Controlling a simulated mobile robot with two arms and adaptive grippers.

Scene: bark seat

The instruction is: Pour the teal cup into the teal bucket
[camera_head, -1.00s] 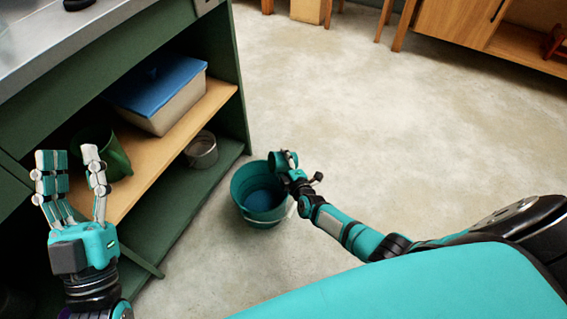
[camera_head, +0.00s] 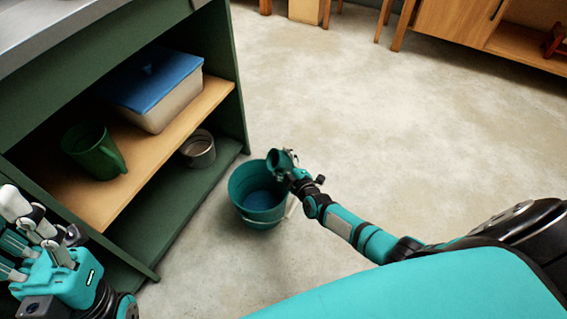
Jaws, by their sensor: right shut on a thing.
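The teal bucket (camera_head: 238,186) stands upright on the concrete floor beside the green shelf unit. Its inside looks blue at the bottom. The teal cup (camera_head: 274,160) is in my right gripper (camera_head: 287,172), at the bucket's upper right rim. The cup looks tilted toward the bucket; whether anything flows from it is too small to tell. My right gripper is shut on the cup, and its fingers are partly hidden. My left gripper (camera_head: 40,235) is at the lower left, in front of the shelf unit, with its fingers spread and nothing seen in them.
The green shelf unit (camera_head: 243,95) fills the left side. It holds a green mug (camera_head: 92,152), a blue-lidded box (camera_head: 165,100) and a metal pot (camera_head: 198,150). A wooden cabinet (camera_head: 450,28) stands at the back right. The floor between is clear.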

